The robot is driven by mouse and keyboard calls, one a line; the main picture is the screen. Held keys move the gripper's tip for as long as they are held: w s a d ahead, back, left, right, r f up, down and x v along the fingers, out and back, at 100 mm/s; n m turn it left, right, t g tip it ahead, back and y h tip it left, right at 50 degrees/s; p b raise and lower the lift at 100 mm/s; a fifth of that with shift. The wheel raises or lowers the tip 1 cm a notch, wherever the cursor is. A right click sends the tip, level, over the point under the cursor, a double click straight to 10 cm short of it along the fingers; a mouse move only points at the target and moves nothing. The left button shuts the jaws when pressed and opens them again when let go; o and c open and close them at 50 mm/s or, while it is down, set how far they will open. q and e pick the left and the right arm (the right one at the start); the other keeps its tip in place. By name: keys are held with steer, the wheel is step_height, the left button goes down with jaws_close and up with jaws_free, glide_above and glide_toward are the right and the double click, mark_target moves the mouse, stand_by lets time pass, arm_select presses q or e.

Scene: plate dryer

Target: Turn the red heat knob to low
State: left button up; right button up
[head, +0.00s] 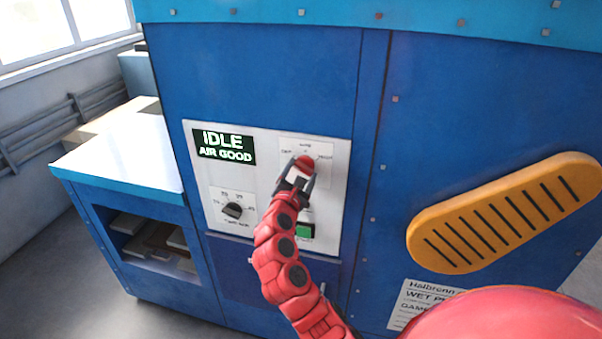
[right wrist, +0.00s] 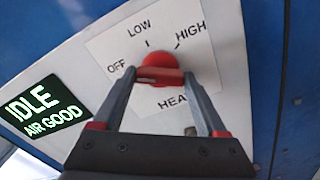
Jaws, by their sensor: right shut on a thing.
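The red heat knob (head: 306,162) sits on a white label near the top right of the control panel. In the right wrist view the knob (right wrist: 159,66) shows a raised bar lying roughly level in the picture. Around it are the marks OFF at the left, LOW above and HIGH at the upper right. I cannot tell which end of the bar is the pointer. My right gripper (head: 301,171) is shut on the knob, with one finger on each side of it. It also shows in the right wrist view (right wrist: 160,80). My left gripper is out of view.
The panel (head: 265,150) has a display (head: 226,144) reading IDLE, AIR GOOD. A yellow slotted handle (head: 503,212) sticks out at the right.

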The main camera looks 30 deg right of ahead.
steer(key=shift+f+m+b, duration=0.2)
steer(key=shift+m+b, duration=0.8)
steer(key=shift+b, duration=0.25)
steer(key=m+b, duration=0.7)
steer(key=b, duration=0.1)
steer(key=shift+f, duration=0.15)
steer(key=shift+r+m+b, duration=0.2)
steer(key=shift+m+b, duration=1.2)
steer(key=shift+b, duration=0.25)
steer(key=o, duration=1.3)
steer(key=shift+r, duration=0.1)
